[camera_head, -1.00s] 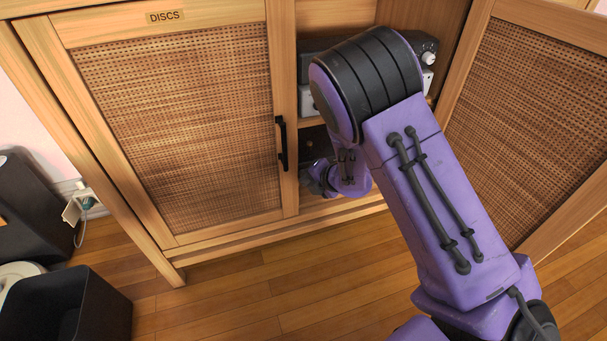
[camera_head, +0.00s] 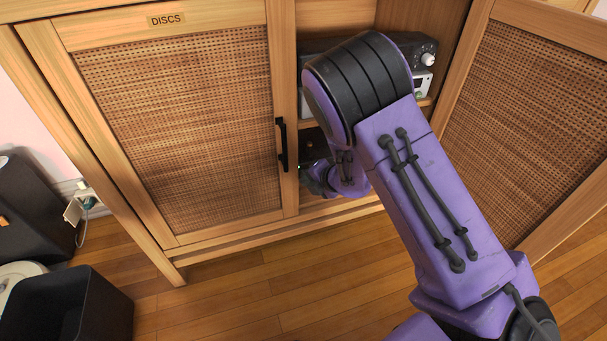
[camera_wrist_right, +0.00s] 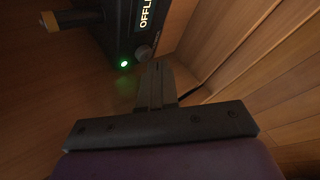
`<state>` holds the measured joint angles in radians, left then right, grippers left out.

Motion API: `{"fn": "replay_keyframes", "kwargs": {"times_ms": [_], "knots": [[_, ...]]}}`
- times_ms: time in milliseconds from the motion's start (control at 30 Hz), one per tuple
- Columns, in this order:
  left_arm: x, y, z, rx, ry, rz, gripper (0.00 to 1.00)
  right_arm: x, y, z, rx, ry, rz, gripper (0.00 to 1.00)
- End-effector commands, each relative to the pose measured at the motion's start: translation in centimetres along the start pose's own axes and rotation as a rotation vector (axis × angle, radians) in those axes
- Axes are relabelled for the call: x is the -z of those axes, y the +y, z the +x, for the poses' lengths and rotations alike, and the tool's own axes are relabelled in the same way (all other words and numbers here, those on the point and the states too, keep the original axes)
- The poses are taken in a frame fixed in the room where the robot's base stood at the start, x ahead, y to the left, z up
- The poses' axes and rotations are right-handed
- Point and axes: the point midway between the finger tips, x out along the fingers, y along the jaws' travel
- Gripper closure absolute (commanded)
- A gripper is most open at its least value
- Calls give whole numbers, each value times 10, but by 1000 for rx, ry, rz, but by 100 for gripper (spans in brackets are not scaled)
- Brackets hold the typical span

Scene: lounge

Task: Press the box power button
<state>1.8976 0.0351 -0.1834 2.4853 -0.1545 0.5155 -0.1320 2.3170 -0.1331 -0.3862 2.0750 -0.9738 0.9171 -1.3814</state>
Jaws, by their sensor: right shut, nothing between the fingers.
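The black box (camera_head: 312,143) sits on the lower shelf of the open cabinet, mostly hidden behind my right arm in the head view. In the right wrist view its dark front (camera_wrist_right: 118,22) carries a lit display with letters beginning "OFFLI", a round grey button (camera_wrist_right: 143,52) and a lit green light (camera_wrist_right: 124,64). My right gripper (camera_wrist_right: 156,66) is shut and empty, its fingertips right beside the round button; I cannot tell whether they touch it. The right gripper (camera_head: 316,181) is partly hidden by my arm in the head view. My left gripper is not in view.
Other devices (camera_head: 425,60) stand on the shelf above. The right cabinet door (camera_head: 535,110) is open; the left door (camera_head: 180,120), labelled DISCS, is shut. The wooden floor in front is clear.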

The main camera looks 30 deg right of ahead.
Motion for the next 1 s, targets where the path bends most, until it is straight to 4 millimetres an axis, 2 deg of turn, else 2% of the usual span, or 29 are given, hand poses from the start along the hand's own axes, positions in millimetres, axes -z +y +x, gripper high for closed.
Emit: {"fn": "replay_keyframes", "kwargs": {"times_ms": [600, 867, 1000], "knots": [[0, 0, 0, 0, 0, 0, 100, 30, -30, -41, 1, 0, 0, 100], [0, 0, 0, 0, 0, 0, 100, 30, -30, -42, 0, 0, 0, 100], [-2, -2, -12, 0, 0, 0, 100, 28, -20, -50, 0, 0, 0, 100]]}}
